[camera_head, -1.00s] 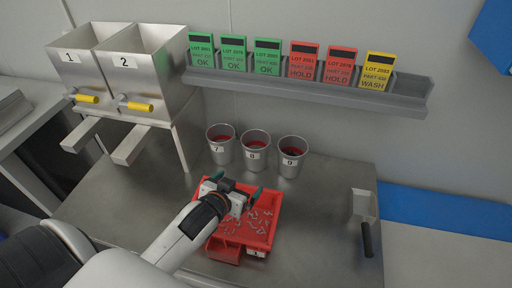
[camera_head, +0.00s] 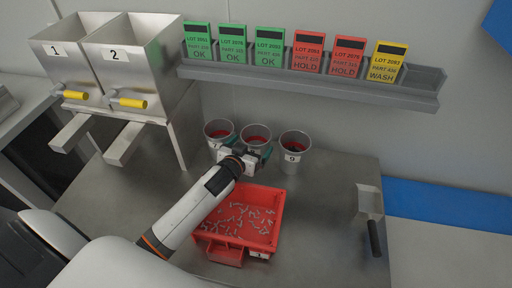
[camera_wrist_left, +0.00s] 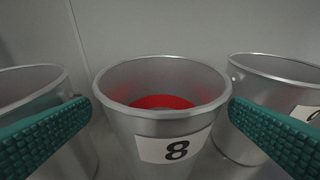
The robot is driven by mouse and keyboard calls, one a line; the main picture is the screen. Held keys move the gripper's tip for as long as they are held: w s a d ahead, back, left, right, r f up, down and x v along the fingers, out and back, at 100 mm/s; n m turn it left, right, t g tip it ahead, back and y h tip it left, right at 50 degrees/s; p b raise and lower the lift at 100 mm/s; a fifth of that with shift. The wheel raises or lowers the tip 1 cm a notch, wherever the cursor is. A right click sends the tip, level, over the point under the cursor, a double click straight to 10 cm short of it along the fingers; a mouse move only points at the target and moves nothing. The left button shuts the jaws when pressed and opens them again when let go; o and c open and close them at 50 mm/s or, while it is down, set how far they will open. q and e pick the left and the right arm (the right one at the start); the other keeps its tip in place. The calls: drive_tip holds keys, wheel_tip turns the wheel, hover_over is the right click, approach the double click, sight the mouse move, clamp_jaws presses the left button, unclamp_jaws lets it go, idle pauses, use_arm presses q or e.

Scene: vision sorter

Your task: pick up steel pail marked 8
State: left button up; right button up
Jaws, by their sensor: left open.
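The steel pail marked 8 (camera_head: 257,134) stands upright on the steel table, between the other two pails. Its 8 label is hidden behind my left gripper in the head view. In the left wrist view the pail (camera_wrist_left: 165,120) stands in the centre with its label facing me and red inside. My left gripper (camera_head: 245,156) is open, its green-padded fingers on either side of the pail at its front; in the left wrist view the fingers (camera_wrist_left: 158,125) reach toward both sides of it. I cannot tell whether they touch it. My right gripper is out of view.
Pail 7 (camera_head: 219,130) and pail 9 (camera_head: 294,152) stand close on either side. A red tray (camera_head: 272,208) of small parts lies in front, under my left arm. A scoop (camera_head: 370,204) lies at the right. A card shelf (camera_head: 300,82) runs along the wall behind.

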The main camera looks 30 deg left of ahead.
sight(258, 138)
use_arm(q)
drive_tip(key=shift+x, duration=1.4)
drive_tip(key=shift+s, duration=0.1)
drive_tip(key=c, duration=1)
